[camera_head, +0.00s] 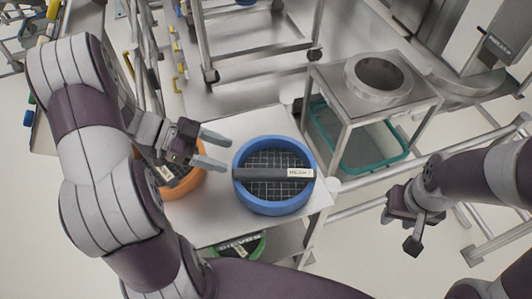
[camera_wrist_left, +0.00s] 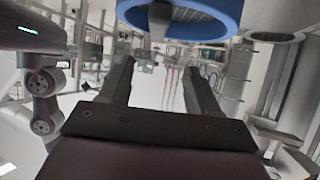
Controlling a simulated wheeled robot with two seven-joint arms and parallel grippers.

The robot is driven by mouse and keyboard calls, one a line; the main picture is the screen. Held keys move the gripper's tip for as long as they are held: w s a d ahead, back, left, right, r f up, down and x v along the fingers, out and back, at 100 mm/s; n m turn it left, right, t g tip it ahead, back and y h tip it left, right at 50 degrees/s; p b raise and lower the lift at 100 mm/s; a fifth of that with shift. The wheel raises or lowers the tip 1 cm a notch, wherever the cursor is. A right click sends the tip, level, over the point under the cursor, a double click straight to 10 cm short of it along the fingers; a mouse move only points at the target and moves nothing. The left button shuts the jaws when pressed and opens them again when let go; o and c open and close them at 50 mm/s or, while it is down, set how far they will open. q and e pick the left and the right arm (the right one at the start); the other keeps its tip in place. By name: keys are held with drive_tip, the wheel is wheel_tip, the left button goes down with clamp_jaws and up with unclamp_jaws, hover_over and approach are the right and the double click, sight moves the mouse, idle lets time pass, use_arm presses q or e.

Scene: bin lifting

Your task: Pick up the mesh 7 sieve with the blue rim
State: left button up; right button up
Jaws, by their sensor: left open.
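The blue-rimmed sieve (camera_head: 272,207) sits on the metal table in the head view. It has a dark mesh and a dark bar across its top with a white label, whose small text seems to start with "MESH". My left gripper (camera_head: 226,152) is open and empty just left of the sieve, its fingers pointing toward the rim without visibly holding it. In the left wrist view the blue rim (camera_wrist_left: 205,28) shows at the top edge, beyond the open fingers (camera_wrist_left: 158,68). My right gripper (camera_head: 408,226) hangs to the right, away from the sieve; its jaw state is unclear.
An orange-rimmed sieve (camera_head: 187,187) is partly hidden behind my left gripper. A green-rimmed sieve (camera_head: 240,247) is on a lower level. A metal stand (camera_head: 340,92) with a round opening stands at the right, above a teal-rimmed bin (camera_head: 378,168). The tabletop (camera_head: 250,122) behind the blue sieve is clear.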

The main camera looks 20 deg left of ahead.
use_arm(q)
approach(267, 172)
drive_tip(key=d, duration=0.2)
drive_tip(key=shift+d+f, duration=0.25)
drive_tip(key=shift+d, duration=0.05)
drive_tip(key=x, duration=0.3)
drive_tip(key=b+x, duration=0.1)
drive_tip(key=x, duration=0.3)
drive_tip(key=shift+w+a+f, duration=0.1)
drive_tip(key=shift+w+f, duration=0.1)
drive_tip(key=shift+f, duration=0.2)
drive_tip(key=shift+a, duration=0.1)
clamp_jaws()
